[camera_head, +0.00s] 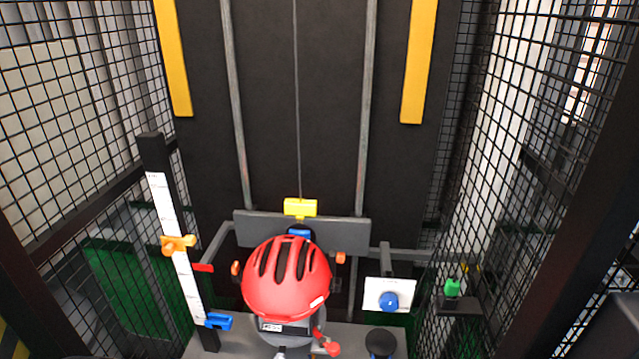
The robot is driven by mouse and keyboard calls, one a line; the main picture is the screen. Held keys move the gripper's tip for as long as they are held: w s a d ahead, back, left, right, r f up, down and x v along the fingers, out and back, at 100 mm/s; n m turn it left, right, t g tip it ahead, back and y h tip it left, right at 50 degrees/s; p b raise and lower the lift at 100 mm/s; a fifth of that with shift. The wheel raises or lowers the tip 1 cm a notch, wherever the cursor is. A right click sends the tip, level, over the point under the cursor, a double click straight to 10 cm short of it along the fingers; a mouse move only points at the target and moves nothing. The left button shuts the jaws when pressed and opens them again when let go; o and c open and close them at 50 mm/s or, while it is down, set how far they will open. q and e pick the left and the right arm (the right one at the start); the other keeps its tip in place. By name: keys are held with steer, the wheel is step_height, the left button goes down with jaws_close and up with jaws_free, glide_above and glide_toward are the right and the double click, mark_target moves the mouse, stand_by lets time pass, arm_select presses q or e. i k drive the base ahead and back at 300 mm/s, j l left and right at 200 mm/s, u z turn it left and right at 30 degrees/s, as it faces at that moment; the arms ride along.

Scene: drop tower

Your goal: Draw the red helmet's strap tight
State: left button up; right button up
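The red helmet (287,278) with dark vent slots sits at the lower middle, on a grey form below it. A small red piece (331,348) shows at the helmet's lower right, beside the grey form; it may be the strap's pull end, but I cannot tell. The strap itself is mostly hidden under the helmet, so I cannot tell whether it is slack or tight. Neither of my grippers is in view.
A grey crossbar carriage with a yellow block (300,208) stands behind the helmet. A scale post with orange (178,245) and blue (219,321) clamps is at left. A white panel with a blue knob (389,301) and a green button (452,288) are at right. Mesh walls flank both sides.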

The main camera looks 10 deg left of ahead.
mark_target(341, 258)
steer(key=k+l+u, duration=0.1)
steer(key=l+u, duration=0.15)
steer(key=k+l+u, duration=0.25)
steer(key=l, duration=0.15)
steer(key=l+u, duration=0.2)
steer(key=i+j+z, duration=0.1)
steer(key=z, duration=0.4)
steer(key=i+j+z, duration=0.2)
steer(key=z, duration=0.25)
